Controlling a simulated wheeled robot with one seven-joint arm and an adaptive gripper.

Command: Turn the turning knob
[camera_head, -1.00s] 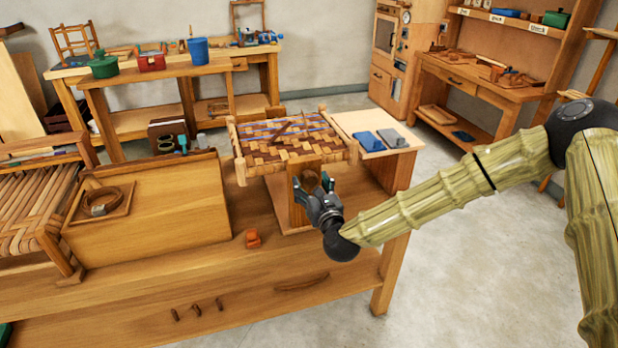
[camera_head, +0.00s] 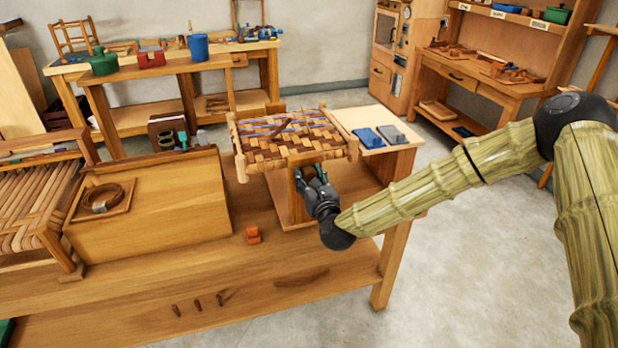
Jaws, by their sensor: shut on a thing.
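The woven bark seat (camera_head: 290,143) rests on a wooden stand (camera_head: 296,205) at the right part of the workbench. My gripper (camera_head: 309,173) is at the front of this stand, just under the seat's front rail, with its fingers closed in on the turning knob. The knob itself is hidden behind the fingers and the seat edge now. How far it is turned cannot be seen.
A slanted wooden box with a coil of bark (camera_head: 101,198) stands left on the workbench (camera_head: 200,270). Blue and grey blocks (camera_head: 368,138) sit on a side surface at right. The bench front is mostly clear.

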